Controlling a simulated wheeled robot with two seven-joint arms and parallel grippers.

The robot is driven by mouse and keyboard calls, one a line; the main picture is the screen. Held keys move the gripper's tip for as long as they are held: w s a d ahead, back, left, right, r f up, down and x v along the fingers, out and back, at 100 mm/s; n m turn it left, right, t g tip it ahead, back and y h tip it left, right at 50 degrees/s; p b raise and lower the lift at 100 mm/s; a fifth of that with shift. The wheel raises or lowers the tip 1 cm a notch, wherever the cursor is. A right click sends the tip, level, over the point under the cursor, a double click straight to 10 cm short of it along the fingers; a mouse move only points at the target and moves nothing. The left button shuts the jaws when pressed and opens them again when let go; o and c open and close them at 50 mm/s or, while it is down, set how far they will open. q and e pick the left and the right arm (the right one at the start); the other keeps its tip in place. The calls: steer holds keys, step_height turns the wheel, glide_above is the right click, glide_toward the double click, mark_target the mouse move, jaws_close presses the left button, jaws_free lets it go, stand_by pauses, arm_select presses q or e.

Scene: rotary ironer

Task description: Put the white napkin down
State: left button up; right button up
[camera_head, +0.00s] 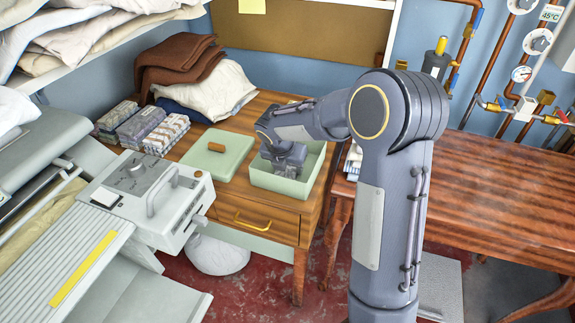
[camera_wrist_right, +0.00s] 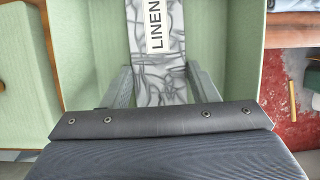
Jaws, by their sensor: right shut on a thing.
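My right gripper (camera_head: 287,165) reaches down into an open pale green box (camera_head: 283,187) on the wooden table. In the wrist view the right gripper (camera_wrist_right: 162,88) has a finger on each side of the white napkin (camera_wrist_right: 158,75) and is shut on it. The napkin looks whitish grey with dark streaks and bears a white label reading LINEN. Green box walls (camera_wrist_right: 225,50) surround it; I cannot tell whether it touches the box floor. In the head view the napkin is hidden by the gripper. My left gripper is in neither view.
A green lid (camera_head: 218,155) with a brown handle lies left of the box. Folded cloth stacks (camera_head: 165,133) and heaped fabric (camera_head: 215,90) lie farther left and back. The ironer (camera_head: 150,195) stands at left. A wooden bench (camera_head: 490,200) at right has bare space.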

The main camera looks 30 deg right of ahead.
steer(key=shift+f, duration=0.1)
steer(key=o, duration=0.9)
steer(key=shift+o, duration=0.2)
steer(key=shift+r, duration=0.25)
steer(key=p+v, duration=0.1)
steer(key=v, duration=1)
steer(key=s+a+m+t+y, duration=0.1)
steer(key=s+a+m+y, duration=0.2)
steer(key=s+m, duration=1)
steer(key=s+a+m+t+y, duration=0.1)
steer(key=s+a+m+y, duration=0.3)
steer(key=s+m, duration=0.9)
steer(key=shift+a+f+m+t, duration=0.3)
steer(key=shift+a+m, duration=0.3)
steer(key=shift+m, duration=0.3)
